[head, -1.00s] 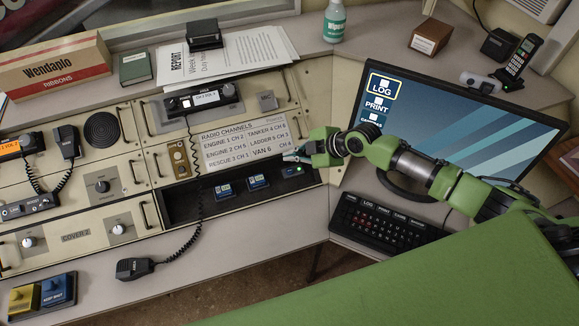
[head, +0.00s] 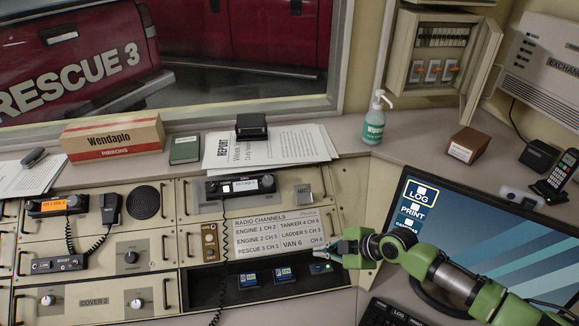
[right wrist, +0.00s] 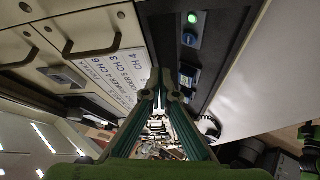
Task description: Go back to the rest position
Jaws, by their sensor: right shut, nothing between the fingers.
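My right gripper (head: 338,249) is shut and empty. In the head view it is in front of the console, at the lower right corner of the radio channels card (head: 275,233). The right wrist view shows its two fingers (right wrist: 160,85) closed together, with the card (right wrist: 95,75) to their left and a green-lit switch (right wrist: 192,18) above and to the right. Whether the fingers touch the console I cannot tell. The left gripper is not in view.
A monitor (head: 485,240) stands at the right, close to my right forearm, with a keyboard (head: 385,314) below it. A sanitizer bottle (head: 374,125), a brown box (head: 468,145) and a cordless phone (head: 558,175) stand on the back ledge. Radio handsets (head: 110,208) hang on the console at left.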

